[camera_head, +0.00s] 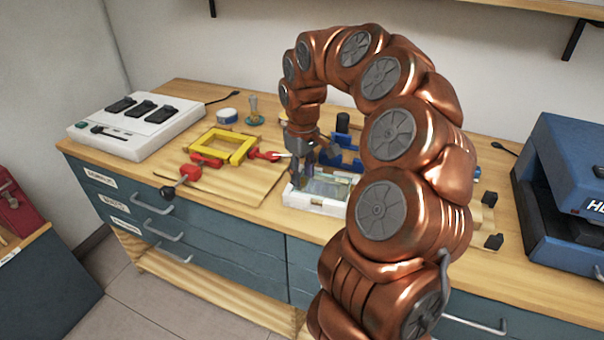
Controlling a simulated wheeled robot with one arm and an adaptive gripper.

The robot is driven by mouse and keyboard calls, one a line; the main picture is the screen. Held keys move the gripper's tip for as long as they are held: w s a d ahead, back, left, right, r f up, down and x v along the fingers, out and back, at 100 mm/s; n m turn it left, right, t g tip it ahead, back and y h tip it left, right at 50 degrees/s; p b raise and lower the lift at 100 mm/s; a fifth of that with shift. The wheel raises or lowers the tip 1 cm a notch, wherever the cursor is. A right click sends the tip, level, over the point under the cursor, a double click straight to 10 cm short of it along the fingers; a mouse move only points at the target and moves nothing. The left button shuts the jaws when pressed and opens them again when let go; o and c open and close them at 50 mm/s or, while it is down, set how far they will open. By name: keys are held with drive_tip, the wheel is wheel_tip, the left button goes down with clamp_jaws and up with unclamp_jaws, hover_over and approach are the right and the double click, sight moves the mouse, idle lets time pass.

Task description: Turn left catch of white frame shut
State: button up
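The white frame (297,203) lies on the wooden bench top, near its front edge, with a pale greenish pane inside it. My arm hides its right end. My gripper (302,178) points down over the left part of the frame. The fingers look close to the frame's left edge, but I cannot tell whether they touch it. The left catch is too small and too covered by the fingers to make out. I cannot tell how far apart the fingertips are.
A yellow frame with red clamps (226,147) lies on a wooden board to the left. A blue holder (346,155) stands just behind the gripper. A white box with black switches (138,125) is far left, a blue press (565,190) far right. A grey handle (475,325) projects in front.

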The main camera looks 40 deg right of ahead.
sight(302, 178)
wheel_tip(302, 178, up, 12)
drive_tip(key=shift+f, duration=0.15)
idle(0.4)
idle(0.5)
